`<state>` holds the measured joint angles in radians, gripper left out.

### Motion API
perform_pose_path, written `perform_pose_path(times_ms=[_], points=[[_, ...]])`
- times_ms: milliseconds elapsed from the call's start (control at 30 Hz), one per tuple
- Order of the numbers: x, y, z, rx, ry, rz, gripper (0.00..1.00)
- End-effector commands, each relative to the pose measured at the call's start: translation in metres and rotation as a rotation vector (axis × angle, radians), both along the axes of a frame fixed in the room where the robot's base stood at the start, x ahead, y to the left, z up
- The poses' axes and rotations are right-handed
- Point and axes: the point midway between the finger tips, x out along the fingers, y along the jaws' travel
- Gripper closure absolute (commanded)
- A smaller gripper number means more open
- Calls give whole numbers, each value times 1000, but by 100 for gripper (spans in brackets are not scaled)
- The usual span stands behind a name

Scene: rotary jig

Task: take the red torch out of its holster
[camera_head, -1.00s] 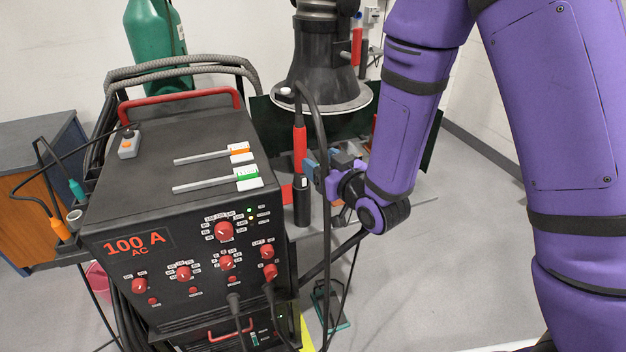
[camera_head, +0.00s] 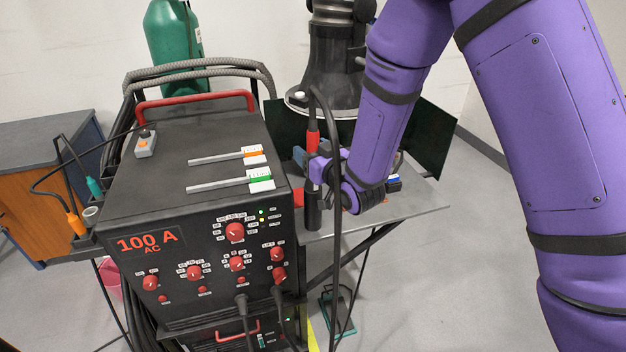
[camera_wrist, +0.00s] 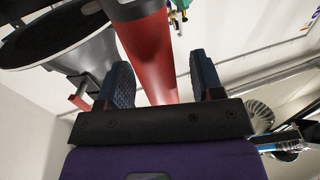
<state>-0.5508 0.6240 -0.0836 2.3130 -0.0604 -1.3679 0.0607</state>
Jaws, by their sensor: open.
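The red torch (camera_head: 313,139) stands upright in its dark holster (camera_head: 313,216), to the right of the welding machine, with a black hose at its top. My gripper (camera_head: 309,163) is at the torch, just above the holster. In the wrist view the red torch (camera_wrist: 154,58) passes between the two blue-padded fingers of my gripper (camera_wrist: 162,72). The jaws are open, with light gaps visible on both sides of the torch. The holster is not visible in the wrist view. My fingers partly hide the torch's lower part in the head view.
The welding machine (camera_head: 190,165) stands close on the left. The dark hose (camera_head: 335,230) hangs down in front of my gripper. A black extraction hood (camera_head: 333,75) is just above and behind the torch. A grey table (camera_head: 415,205) extends to the right.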

Motion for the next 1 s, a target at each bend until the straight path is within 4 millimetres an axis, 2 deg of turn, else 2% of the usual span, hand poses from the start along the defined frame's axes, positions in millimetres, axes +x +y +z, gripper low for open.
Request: perform_pose_path(times_ms=[100, 367, 467, 600, 633, 1000], points=[[9, 5, 0, 0, 0, 0, 39], [12, 7, 0, 0, 1, -1, 39], [12, 7, 0, 0, 0, 0, 58], [11, 7, 0, 0, 0, 0, 90], [11, 7, 0, 0, 0, 0, 93], [12, 7, 6, 2, -3, 0, 93]])
